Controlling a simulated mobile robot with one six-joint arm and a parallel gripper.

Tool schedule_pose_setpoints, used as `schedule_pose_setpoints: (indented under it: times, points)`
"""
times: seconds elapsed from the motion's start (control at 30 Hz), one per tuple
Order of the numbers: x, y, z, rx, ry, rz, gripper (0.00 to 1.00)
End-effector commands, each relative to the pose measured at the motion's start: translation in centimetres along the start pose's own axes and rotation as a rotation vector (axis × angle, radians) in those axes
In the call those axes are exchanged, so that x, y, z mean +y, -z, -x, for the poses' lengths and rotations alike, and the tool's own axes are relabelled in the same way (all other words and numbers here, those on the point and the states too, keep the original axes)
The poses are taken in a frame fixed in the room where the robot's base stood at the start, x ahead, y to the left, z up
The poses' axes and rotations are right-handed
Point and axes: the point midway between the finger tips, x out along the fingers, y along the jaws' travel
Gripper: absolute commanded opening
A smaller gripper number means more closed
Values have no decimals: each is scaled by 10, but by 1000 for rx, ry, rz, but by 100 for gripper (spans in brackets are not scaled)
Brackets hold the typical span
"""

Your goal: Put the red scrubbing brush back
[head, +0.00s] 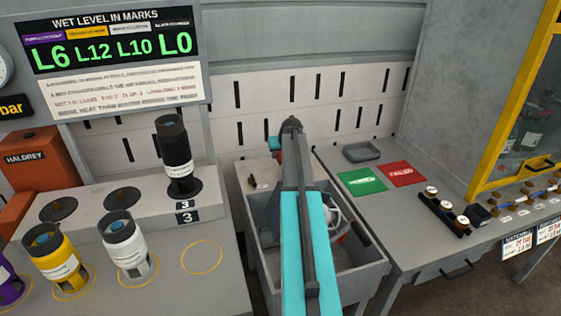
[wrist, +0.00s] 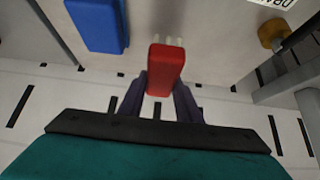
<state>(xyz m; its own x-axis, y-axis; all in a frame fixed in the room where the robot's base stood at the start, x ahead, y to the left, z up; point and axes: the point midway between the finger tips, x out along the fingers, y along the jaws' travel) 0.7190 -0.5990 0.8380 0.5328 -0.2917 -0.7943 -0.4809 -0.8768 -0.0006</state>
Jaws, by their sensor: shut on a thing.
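The red scrubbing brush (wrist: 167,72) shows in the middle of the wrist view, with a red block body and short pale bristles at its far end. My gripper (wrist: 161,90) is shut on it, one dark finger on each side. In the head view my arm hides most of the gripper and the brush. A small patch of red and teal shows just left of the arm's far end, too small to tell surely. The brush's contact with any surface cannot be told.
A blue block (wrist: 97,24) and a brass knob (wrist: 272,35) lie near the brush in the wrist view. My arm reaches over a grey sink (head: 262,268). A slotted wall (head: 340,105) stands behind. Canisters (head: 60,263) stand left; a grey tray (head: 362,151) lies right.

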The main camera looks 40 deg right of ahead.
Motion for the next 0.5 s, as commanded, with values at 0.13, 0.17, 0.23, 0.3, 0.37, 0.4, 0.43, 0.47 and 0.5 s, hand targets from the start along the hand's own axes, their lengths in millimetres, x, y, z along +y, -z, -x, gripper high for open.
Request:
schedule_pose_setpoints:
  times: [0.13, 0.17, 0.23, 0.3, 0.37, 0.4, 0.43, 0.47, 0.5]
  points:
    - [0, -5, -6, -1, 0, -1, 0]
    - [0, -7, -8, -1, 0, -1, 0]
    - [0, -11, -14, -1, 0, -1, 0]
    - [1, -16, -20, -1, 0, -2, 0]
    - [1, -19, -24, -1, 0, -1, 0]
    - [1, -21, -26, 0, 0, -1, 0]
    - [1, -22, -28, 0, -1, -1, 0]
    - [1, -22, -29, 0, -1, -1, 0]
    - [1, -23, -29, 0, -1, -1, 0]
